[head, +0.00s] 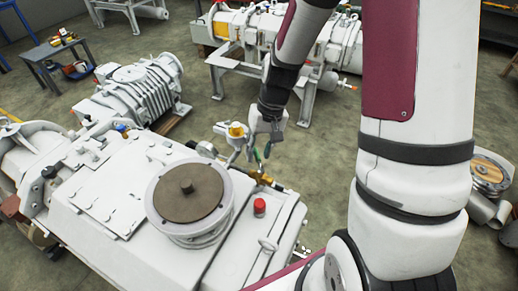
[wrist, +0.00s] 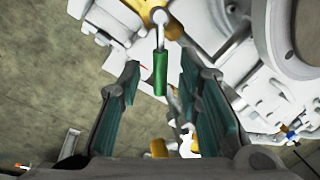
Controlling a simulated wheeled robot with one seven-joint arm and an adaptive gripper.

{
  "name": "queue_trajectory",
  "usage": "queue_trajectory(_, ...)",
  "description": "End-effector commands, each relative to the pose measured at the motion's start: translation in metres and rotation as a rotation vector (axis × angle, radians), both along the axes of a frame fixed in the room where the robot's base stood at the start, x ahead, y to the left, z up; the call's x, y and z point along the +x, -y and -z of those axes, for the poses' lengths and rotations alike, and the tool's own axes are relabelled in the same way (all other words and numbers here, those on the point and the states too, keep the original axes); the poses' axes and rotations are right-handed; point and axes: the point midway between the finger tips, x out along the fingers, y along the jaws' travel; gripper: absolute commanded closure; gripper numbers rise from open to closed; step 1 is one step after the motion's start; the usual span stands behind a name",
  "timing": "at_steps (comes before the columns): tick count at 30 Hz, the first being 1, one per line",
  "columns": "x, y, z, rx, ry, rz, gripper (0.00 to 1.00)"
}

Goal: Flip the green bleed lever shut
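The green bleed lever (wrist: 160,72) hangs from a light metal stem with a brass fitting (wrist: 160,16) above it in the wrist view. In the head view a small green piece, apparently the lever (head: 257,156), shows just below my gripper (head: 262,150), by the brass valve (head: 260,176) at the machine's edge. In the wrist view my gripper (wrist: 160,92) is open, with one finger on each side of the lever and a visible gap to both. Whether the lever lies within the fingers' depth or just beyond the tips, I cannot tell.
The large white vacuum pump (head: 110,190) fills the lower left, with a round brown-topped flange (head: 187,192) and a red cap (head: 259,206). A yellow-topped fitting (head: 236,131) stands close left of my gripper. Another machine (head: 250,30) stands behind; open floor lies between.

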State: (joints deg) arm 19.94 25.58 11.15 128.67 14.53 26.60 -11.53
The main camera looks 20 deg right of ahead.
Motion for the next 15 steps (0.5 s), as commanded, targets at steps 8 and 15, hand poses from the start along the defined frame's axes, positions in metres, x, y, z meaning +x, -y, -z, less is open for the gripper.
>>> queue_trajectory(8, 0.0001, -0.0003, 0.0005, 0.000, 0.000, -0.001, 0.75)
queue_trajectory(15, 0.0001, -0.0003, 0.0004, 0.000, 0.000, -0.001, 1.00)
